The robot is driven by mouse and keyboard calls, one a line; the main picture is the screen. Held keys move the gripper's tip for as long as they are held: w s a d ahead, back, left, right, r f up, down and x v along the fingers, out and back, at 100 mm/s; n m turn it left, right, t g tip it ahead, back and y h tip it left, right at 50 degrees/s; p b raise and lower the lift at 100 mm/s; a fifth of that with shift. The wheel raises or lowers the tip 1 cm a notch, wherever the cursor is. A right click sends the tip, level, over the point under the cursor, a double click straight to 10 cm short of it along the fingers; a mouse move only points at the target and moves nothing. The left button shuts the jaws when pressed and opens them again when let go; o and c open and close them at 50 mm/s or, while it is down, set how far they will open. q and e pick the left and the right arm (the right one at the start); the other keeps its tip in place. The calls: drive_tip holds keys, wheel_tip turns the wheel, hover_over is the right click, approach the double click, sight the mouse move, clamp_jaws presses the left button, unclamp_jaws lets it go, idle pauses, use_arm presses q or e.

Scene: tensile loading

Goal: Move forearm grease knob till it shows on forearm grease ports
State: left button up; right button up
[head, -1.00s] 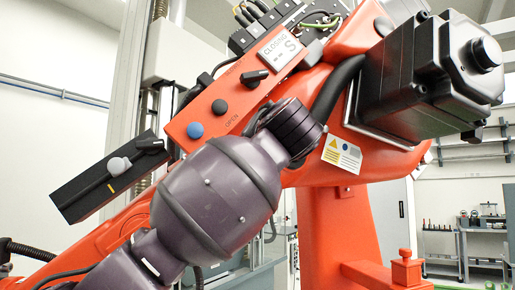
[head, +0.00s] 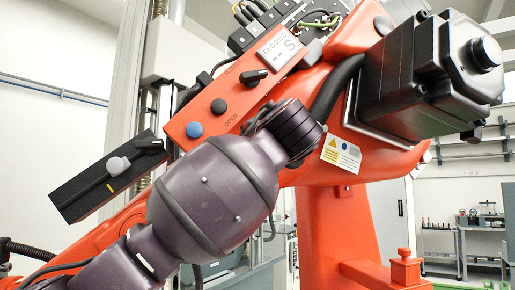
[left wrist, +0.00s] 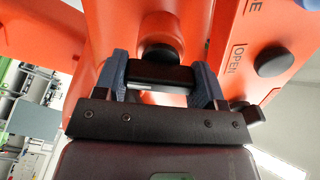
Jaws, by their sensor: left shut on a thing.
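A black knob with a bar-shaped grip (left wrist: 160,74) sits on an orange body in the left wrist view. My left gripper (left wrist: 163,66) has its two blue fingers closed on both ends of that bar. The orange panel (head: 205,127) carries a small display (head: 281,47) that reads CLOSING and a large S. Another black lever knob (head: 253,77) sits below the display. I cannot read any grease port label. My right gripper is not in view.
The panel also has a blue button (head: 194,130) and a dark button (head: 219,106) near the word OPEN. A black box with a grey slider knob (head: 118,165) stands left of it. A black motor housing (head: 425,80) is at the upper right.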

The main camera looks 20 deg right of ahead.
use_arm(q)
drive_tip(key=o, duration=0.9)
drive_tip(key=shift+s, duration=0.15)
drive_tip(key=s+b, duration=0.2)
drive_tip(key=s, duration=0.8)
drive_tip(key=shift+s+a+b, duration=0.15)
drive_tip(key=shift+s+b, duration=0.15)
drive_tip(key=shift+b, duration=0.05)
